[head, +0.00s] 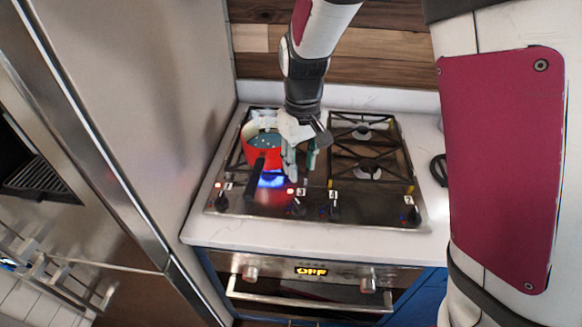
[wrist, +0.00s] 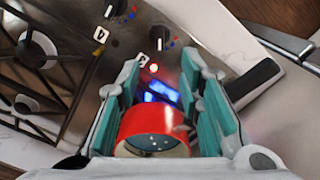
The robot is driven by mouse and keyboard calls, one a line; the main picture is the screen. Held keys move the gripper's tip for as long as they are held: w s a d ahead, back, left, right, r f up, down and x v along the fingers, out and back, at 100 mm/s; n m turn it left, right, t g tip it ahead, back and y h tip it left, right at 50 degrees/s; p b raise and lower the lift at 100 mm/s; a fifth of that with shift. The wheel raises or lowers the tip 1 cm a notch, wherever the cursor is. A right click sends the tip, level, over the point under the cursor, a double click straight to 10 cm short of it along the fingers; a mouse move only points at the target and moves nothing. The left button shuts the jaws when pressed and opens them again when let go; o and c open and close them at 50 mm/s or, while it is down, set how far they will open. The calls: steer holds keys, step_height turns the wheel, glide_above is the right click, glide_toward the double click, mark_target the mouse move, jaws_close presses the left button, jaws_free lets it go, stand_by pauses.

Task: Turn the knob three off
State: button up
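Knob three (head: 297,208) is a dark knob on the front strip of the cooktop, beside the label 3 and a lit red light. In the wrist view the knob (wrist: 158,40) lies beyond my fingertips, with its white mark showing. A blue flame (head: 270,180) burns at the front left burner; the wrist view shows it between my fingers. My gripper (head: 299,168) is open, with teal-padded fingers apart. It hangs over the cooktop, just right of the red pot and behind the knob. It also shows in the wrist view (wrist: 163,72). It is not touching the knob.
The red pot (head: 264,153) stands on the left burners, its black handle (head: 254,182) pointing to the front. Knob four (head: 334,213) is close on the right of knob three. Knob one (head: 221,203) and knob two (head: 413,216) are farther away. The right burners are empty.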

mark_target(299, 204)
step_height(299, 204, down, 13)
steer(key=shift+f, duration=0.2)
stand_by(0.3)
jaws_close()
